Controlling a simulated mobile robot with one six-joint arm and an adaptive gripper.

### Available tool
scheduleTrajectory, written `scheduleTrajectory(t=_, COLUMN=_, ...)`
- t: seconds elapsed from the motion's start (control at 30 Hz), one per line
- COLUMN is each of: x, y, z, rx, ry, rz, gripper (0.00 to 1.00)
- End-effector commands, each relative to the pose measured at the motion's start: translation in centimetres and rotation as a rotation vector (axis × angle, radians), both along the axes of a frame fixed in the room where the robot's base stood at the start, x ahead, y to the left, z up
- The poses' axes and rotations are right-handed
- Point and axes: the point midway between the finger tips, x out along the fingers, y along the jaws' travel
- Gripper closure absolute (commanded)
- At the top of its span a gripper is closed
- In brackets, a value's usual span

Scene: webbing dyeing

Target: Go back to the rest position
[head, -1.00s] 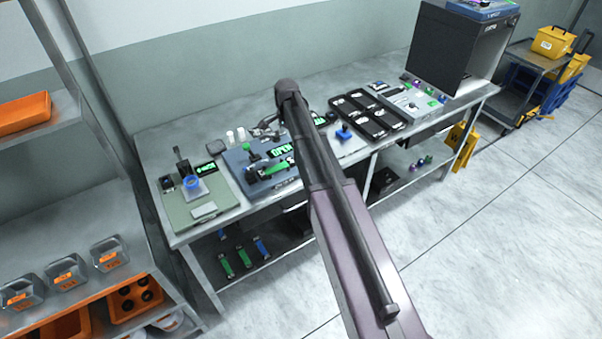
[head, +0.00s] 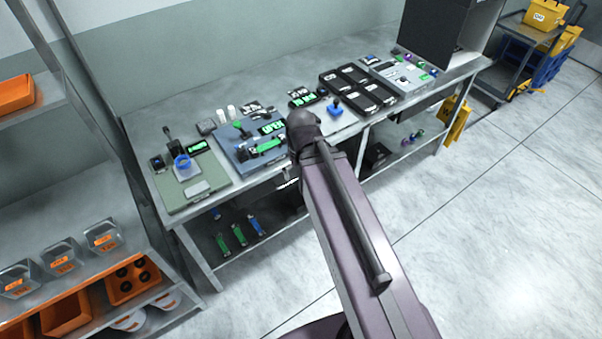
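My arm rises from the bottom of the head view, and its elbow end stands in front of the workbench (head: 185,92). A small dark and pale piece, which seems to be part of my gripper (head: 289,184), shows just left of the arm near the bench's front edge. The arm hides most of it, so its fingers and anything between them cannot be made out. On the bench, a blue station (head: 236,150) with a green handle and a lit display stands left of the arm.
A green-grey station (head: 188,200) with a blue ring is at the bench's left. Black trays (head: 357,88) and a grey control panel (head: 405,76) lie to the right. A rack with clear bins (head: 103,238) stands at left. Floor (head: 490,220) at right is clear.

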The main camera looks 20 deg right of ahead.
Motion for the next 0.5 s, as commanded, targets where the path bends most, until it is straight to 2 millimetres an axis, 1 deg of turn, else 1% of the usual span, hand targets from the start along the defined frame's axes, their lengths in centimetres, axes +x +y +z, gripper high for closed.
scheduleTrajectory(t=0.03, x=-0.25, y=0.0, z=0.0, rx=0.0, ry=0.0, rz=0.008, gripper=0.01)
scheduleTrajectory(t=0.33, x=-0.16, y=0.0, z=-0.05, rx=0.0, ry=0.0, rz=0.011, gripper=0.01)
scheduleTrajectory(t=0.5, x=-0.15, y=0.01, z=-0.91, rx=0.0, ry=0.0, rz=0.011, gripper=0.01)
